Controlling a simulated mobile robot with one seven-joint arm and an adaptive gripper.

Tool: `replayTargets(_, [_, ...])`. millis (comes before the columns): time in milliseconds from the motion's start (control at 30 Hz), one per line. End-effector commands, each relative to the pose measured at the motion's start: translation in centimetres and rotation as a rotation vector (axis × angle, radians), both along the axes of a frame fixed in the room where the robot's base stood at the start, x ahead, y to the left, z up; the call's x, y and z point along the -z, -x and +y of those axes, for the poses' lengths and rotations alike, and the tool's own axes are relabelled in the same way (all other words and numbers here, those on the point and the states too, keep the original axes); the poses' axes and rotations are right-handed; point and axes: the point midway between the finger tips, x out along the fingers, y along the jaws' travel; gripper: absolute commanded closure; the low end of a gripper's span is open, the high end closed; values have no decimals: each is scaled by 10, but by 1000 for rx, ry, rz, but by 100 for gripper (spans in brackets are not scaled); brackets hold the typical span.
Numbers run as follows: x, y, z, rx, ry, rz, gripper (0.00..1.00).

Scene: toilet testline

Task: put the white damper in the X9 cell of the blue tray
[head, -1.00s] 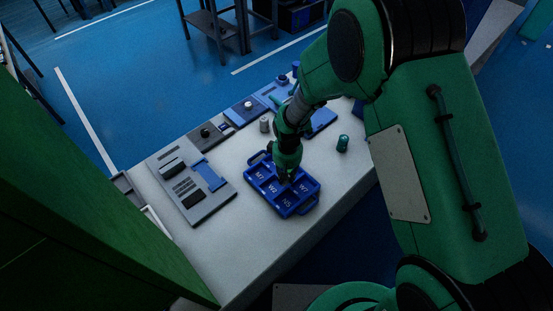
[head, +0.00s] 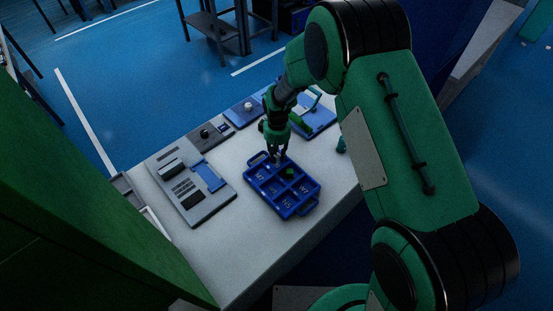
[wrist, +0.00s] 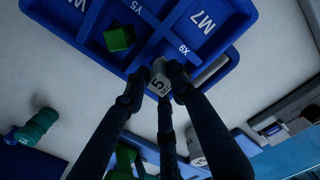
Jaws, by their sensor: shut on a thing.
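The blue tray (head: 283,207) sits on the pale table; it shows from above in the wrist view (wrist: 78,40) with cells lettered Y5, X9 and M7. The X9 cell (wrist: 181,47) lies at the tray's edge, beside the handle. My gripper (wrist: 162,72) is shut on a small whitish piece marked 5, which looks like the white damper (wrist: 158,86). In the picture the piece overlaps the tray edge by X9; its height is unclear. In the head view my gripper (head: 278,155) is over the tray's far edge.
A teal cylinder (wrist: 38,127) stands on the table to one side, and a grey-white cylinder (wrist: 194,150) stands behind my fingers. A grey panel (head: 188,190) lies left of the tray. Blue fixtures (head: 242,110) line the far edge. The table in front is clear.

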Motion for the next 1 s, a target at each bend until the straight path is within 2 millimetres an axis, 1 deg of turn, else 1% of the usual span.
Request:
replayTargets(167, [0, -2, 1, 0, 0, 0, 100])
replayTargets(267, [2, -7, 3, 0, 0, 0, 100])
replayTargets(500, [30, -8, 3, 0, 1, 1, 100])
replayTargets(600, [35, -8, 3, 0, 0, 0, 100])
replayTargets(1000, [38, -8, 3, 0, 0, 0, 100])
